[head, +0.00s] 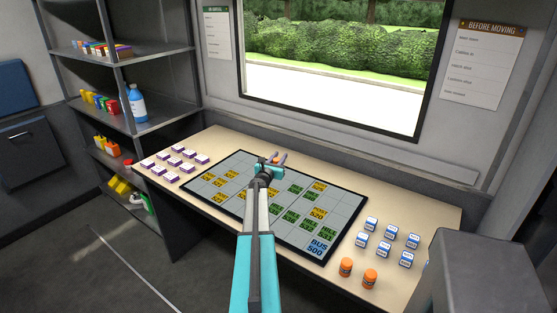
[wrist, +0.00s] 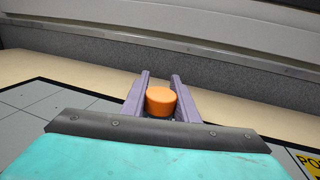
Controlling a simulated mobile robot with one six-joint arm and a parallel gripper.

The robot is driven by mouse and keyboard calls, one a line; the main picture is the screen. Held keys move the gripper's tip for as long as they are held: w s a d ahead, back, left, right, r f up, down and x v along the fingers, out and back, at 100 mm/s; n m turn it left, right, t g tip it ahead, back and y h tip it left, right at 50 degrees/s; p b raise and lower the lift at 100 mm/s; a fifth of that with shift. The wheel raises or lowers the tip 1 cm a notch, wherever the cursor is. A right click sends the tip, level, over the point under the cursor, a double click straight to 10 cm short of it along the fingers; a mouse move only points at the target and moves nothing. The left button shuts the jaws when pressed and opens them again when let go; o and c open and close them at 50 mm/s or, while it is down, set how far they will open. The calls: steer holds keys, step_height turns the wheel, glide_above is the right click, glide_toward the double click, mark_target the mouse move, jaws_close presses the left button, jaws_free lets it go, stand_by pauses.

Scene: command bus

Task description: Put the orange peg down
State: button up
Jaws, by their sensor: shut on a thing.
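The orange peg (wrist: 161,101) sits between the two purple fingers of my gripper (wrist: 160,92) in the wrist view, and the gripper is shut on it. Its round top faces the camera; its lower part is hidden behind the gripper body. In the head view my gripper (head: 278,158) is over the far edge of the dark grid board (head: 344,201), near the middle of the table. Only a small bit of orange shows there between the fingers. I cannot tell whether the peg touches a surface.
The board carries several yellow and green labelled tiles. White-and-purple boxes (head: 175,160) stand left on the table (head: 432,205). A bare strip of table runs behind the board, below the window wall.

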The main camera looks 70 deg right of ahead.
steer(key=shift+f, duration=0.1)
steer(key=o, duration=1.1)
steer(key=shift+c, duration=0.2)
steer(key=shift+r, duration=0.25)
steer(key=shift+a+f, duration=0.1)
steer(key=shift+a, duration=0.25)
steer(key=shift+w+a+b, duration=0.1)
steer(key=shift+a+b, duration=1.1)
steer(key=shift+a, duration=4.5)
